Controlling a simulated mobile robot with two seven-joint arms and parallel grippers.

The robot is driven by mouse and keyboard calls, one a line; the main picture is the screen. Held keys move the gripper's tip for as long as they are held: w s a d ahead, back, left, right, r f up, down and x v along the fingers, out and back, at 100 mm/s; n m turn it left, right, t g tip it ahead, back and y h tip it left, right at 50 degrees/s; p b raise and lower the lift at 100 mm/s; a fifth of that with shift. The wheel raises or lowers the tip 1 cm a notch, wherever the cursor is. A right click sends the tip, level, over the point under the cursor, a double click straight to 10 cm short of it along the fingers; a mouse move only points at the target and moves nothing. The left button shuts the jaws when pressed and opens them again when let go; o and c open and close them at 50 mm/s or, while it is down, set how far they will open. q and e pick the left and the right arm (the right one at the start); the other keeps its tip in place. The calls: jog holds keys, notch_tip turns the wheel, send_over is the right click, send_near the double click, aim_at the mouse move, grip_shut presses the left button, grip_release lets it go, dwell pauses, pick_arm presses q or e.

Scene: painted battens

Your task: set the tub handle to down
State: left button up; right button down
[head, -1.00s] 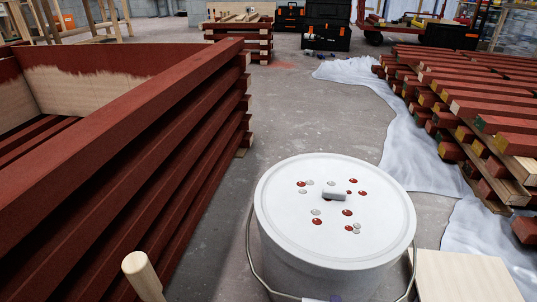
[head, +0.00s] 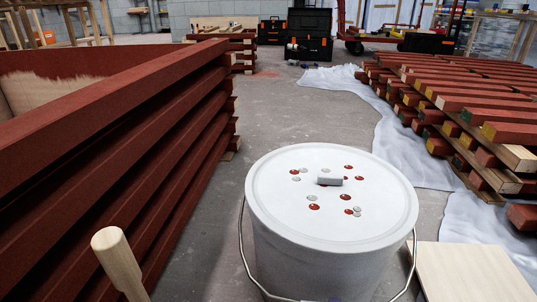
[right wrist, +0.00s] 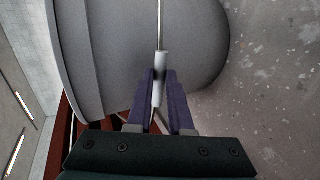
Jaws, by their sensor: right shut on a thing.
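The white tub (head: 330,245) stands on the floor at the lower middle of the head view, its lid (head: 285,195) on and spotted with red and pale drops. Its wire handle (head: 242,245) runs from both sides down around the front of the tub, low against the bottom edge of the view. In the right wrist view my right gripper (right wrist: 159,78) is shut on the pale grip of the handle (right wrist: 161,62), beside the grey tub wall (right wrist: 110,60). The head view does not show the right fingers clearly. My left gripper is in neither view.
A tall stack of red battens (head: 150,150) stands close on the left. A wooden rod (head: 118,262) rises at lower left. A pale board (head: 475,272) lies right of the tub. More battens (head: 450,105) lie on white sheeting (head: 410,150). Bare floor (head: 285,110) lies behind the tub.

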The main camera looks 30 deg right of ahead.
jog(key=c, duration=1.2)
grip_release()
jog(key=o, duration=0.4)
jog(key=shift+s+a, duration=0.15)
jog(key=shift+s, duration=0.05)
jog(key=shift+p+v, duration=2.3)
jog(key=shift+v, duration=2.6)
jog(key=shift+c, duration=0.2)
